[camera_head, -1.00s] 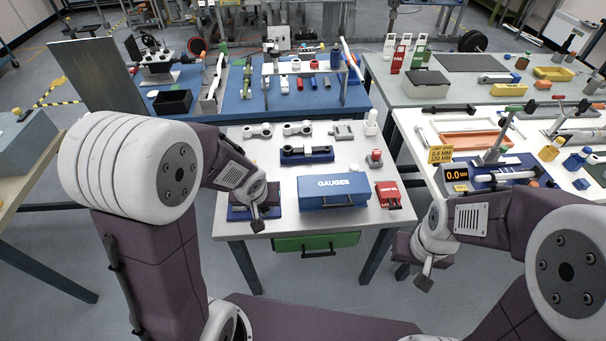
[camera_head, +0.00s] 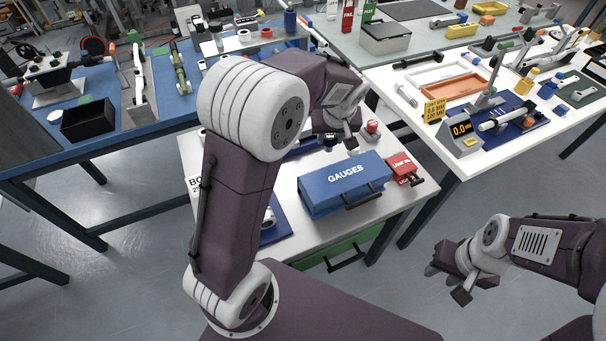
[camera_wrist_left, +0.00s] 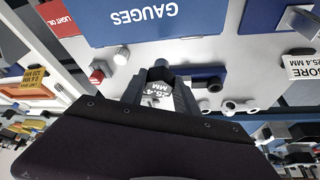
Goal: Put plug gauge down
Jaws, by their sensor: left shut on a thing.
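The plug gauge (camera_wrist_left: 158,89), with a white "25.4 MM" marking and a dark end, is between the fingers of my left gripper (camera_wrist_left: 161,92) in the left wrist view. My left gripper (camera_head: 338,135) is shut on it over the white table (camera_head: 395,215), behind the blue GAUGES box (camera_head: 345,183). The gauge cannot be made out in the head view. A dark blue holder (camera_wrist_left: 207,74) lies beside the gauge in the wrist view; whether they touch is unclear. My right gripper (camera_head: 465,276) hangs over the floor, right of the table; its jaw state is unclear.
A red-topped item (camera_head: 371,130) is close to the left gripper. A BORE sign (camera_wrist_left: 303,66) and a blue mat (camera_head: 277,231) are at the table's left.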

